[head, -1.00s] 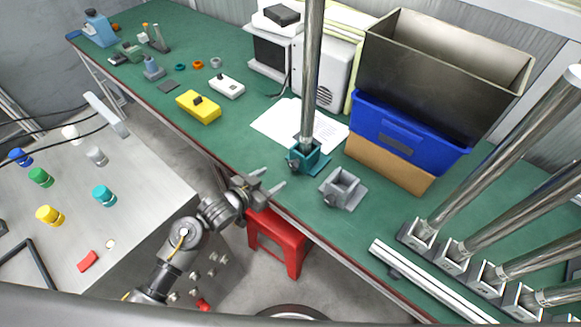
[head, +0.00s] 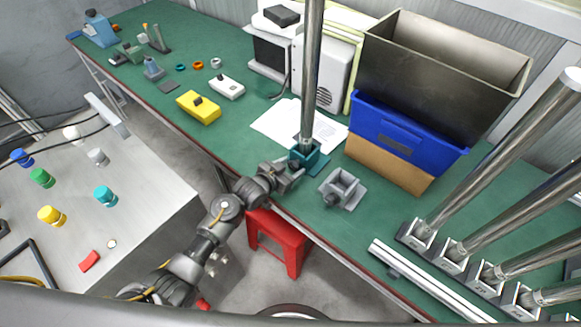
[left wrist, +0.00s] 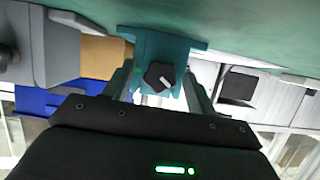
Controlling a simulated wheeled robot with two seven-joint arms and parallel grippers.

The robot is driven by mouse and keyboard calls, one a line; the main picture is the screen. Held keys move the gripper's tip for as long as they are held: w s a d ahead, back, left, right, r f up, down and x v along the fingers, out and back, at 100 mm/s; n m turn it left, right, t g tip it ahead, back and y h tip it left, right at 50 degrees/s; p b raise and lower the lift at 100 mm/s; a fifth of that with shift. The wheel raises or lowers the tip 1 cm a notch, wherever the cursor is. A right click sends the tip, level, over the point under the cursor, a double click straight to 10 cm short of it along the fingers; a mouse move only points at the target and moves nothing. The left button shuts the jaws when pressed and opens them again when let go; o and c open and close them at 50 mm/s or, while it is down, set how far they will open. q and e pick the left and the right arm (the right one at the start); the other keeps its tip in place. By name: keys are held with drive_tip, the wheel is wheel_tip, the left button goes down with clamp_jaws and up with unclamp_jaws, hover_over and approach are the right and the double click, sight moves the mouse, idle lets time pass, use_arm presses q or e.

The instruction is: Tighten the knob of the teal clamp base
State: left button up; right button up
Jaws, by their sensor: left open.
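The teal clamp base (head: 313,158) stands on the green bench with a tall metal pole (head: 311,75) upright in it. Its dark knob (left wrist: 159,77) faces the left wrist camera. My left gripper (head: 293,167) is at the near side of the teal base. In the left wrist view my left gripper (left wrist: 160,88) is open, with one finger on each side of the knob. I cannot tell whether the fingers touch it. In the head view the gripper hides the knob. My right gripper is not in view.
A grey clamp base (head: 341,190) sits empty just right of the teal one. A blue bin (head: 404,143) and papers (head: 272,124) lie behind. More poles in bases stand at the right. A red stool (head: 278,245) is below the bench edge.

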use_arm(q)
drive_tip(key=c, duration=1)
drive_tip(key=m+t+y, duration=0.1)
drive_tip(key=m, duration=0.1)
drive_tip(key=shift+s+d+m, duration=0.1)
drive_tip(key=shift+s+m, duration=0.05)
drive_tip(key=shift+m, duration=0.15)
drive_tip(key=shift+f+m+t+y+b, duration=0.1)
drive_tip(key=shift+m+t+y+b, duration=0.2)
drive_tip(key=shift+m+t+y, duration=0.5)
drive_tip(key=shift+m, duration=0.4)
drive_tip(key=o, duration=1)
